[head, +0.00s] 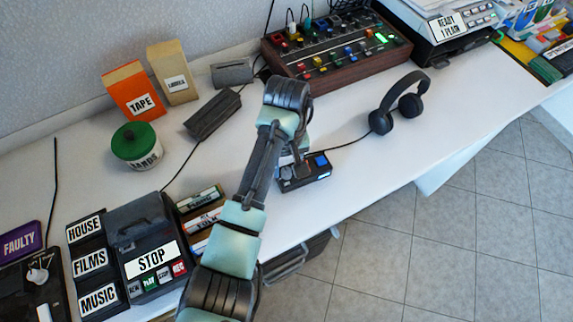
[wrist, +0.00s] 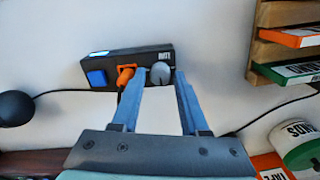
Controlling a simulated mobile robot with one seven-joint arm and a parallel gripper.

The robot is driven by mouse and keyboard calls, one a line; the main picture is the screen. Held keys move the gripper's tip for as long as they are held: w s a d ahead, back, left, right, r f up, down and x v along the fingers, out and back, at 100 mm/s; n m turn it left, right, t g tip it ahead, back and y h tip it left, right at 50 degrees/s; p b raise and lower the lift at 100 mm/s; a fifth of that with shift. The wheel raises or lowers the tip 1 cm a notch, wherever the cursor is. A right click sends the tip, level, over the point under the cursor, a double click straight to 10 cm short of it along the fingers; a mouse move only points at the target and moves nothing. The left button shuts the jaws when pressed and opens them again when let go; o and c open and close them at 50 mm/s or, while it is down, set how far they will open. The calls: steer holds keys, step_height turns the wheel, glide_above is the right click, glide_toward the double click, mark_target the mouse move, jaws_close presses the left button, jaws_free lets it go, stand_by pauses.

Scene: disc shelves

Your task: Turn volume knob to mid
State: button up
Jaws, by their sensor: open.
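The small black box (wrist: 108,73) with the controls lies on the white desk. In the wrist view its face has a blue square button (wrist: 97,78), an orange plug-like part (wrist: 125,74) and a round grey knob (wrist: 160,73). The knob's pointer setting is too small to read. My gripper (wrist: 159,74) is open, with its blue fingertips on either side of the grey knob. The right fingertip looks closer to it; I cannot tell whether it touches. In the head view the box (head: 318,178) is partly hidden by my arm.
Black headphones (head: 401,101) lie right of the box, with a cable running to it. A mixer (head: 340,57) stands at the back. A wooden rack (head: 200,212) of labelled cases and a tape player (head: 150,252) stand at left. The desk edge is close in front of the box.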

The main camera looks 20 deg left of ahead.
mark_target(286, 171)
step_height(286, 171, up, 13)
steer(key=p, duration=0.5)
steer(key=shift+f, duration=0.2)
steer(key=w+d+r+m+t+p, duration=0.15)
steer(key=w+d+r+t, duration=0.3)
steer(key=r, duration=0.45)
steer(key=w+d+r+m+t, duration=0.25)
steer(key=w+r+t, duration=0.2)
steer(key=r, duration=0.45)
steer(key=w+d+r+m+t+p, duration=0.1)
steer(key=w+d+r+t, duration=0.35)
steer(key=r, duration=0.45)
step_height(286, 171, up, 12)
steer(key=s+d+m+t, duration=0.1)
steer(key=s+d+t, duration=0.1)
steer(key=t, duration=0.2)
steer(key=s+d+r+m+t+p, duration=0.1)
steer(key=s+r+t, duration=0.9)
steer(key=s+r, duration=0.7)
step_height(286, 171, up, 4)
steer(key=shift+s+f, duration=0.15)
steer(key=shift+f, duration=0.05)
